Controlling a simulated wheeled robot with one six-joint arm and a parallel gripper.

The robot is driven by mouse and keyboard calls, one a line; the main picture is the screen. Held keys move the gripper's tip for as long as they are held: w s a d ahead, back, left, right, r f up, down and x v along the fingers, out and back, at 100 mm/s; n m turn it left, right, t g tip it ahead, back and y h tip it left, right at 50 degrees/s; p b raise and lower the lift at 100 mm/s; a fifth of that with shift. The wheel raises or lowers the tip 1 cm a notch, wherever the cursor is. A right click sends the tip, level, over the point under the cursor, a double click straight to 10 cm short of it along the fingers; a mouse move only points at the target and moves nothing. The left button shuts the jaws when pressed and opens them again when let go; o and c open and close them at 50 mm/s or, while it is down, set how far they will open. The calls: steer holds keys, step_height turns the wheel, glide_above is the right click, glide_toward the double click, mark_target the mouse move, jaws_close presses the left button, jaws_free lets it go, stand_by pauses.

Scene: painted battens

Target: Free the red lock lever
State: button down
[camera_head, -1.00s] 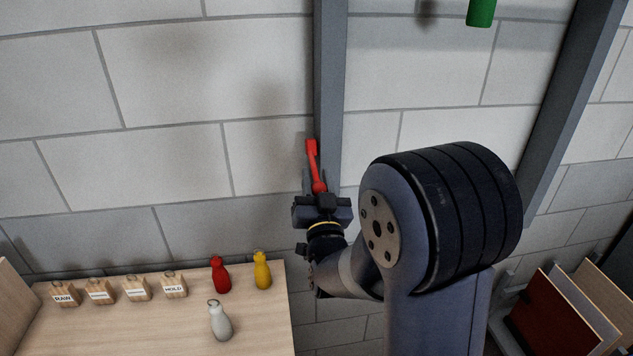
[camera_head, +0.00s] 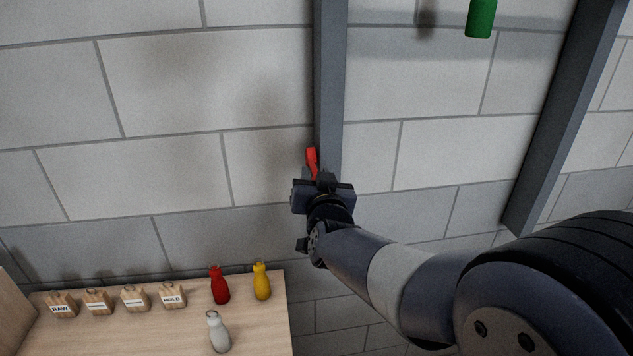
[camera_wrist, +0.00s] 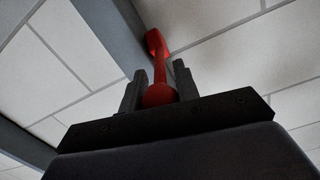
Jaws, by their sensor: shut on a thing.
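The red lock lever (camera_head: 312,161) is on the grey vertical post (camera_head: 329,90), with its free end pointing up in the head view. My gripper (camera_head: 318,181) is at the lever's lower part and hides most of it there. In the wrist view, the red lever (camera_wrist: 157,44) rises between the two dark fingers of my gripper (camera_wrist: 160,80), with its rounded red end low between them. The gripper is shut on the lever.
A green object (camera_head: 480,18) hangs at upper right. A second post (camera_head: 565,115) stands at right.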

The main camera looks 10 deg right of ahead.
mark_target(316, 171)
steer(key=r, duration=0.2)
steer(key=w+r, duration=0.1)
steer(key=r, duration=0.1)
steer(key=shift+r, duration=0.15)
steer(key=shift+w+r, duration=0.35)
steer(key=shift+r, duration=0.2)
steer(key=shift+w+r, duration=0.35)
steer(key=shift+r, duration=0.2)
steer(key=shift+f, duration=0.25)
steer(key=c, duration=1.5)
jaws_free()
steer(key=o, duration=0.3)
steer(key=shift+w, duration=0.2)
steer(key=shift+o, duration=0.6)
steer(key=shift+s, duration=0.15)
steer(key=s, duration=1.2)
steer(key=shift+a+r, duration=0.15)
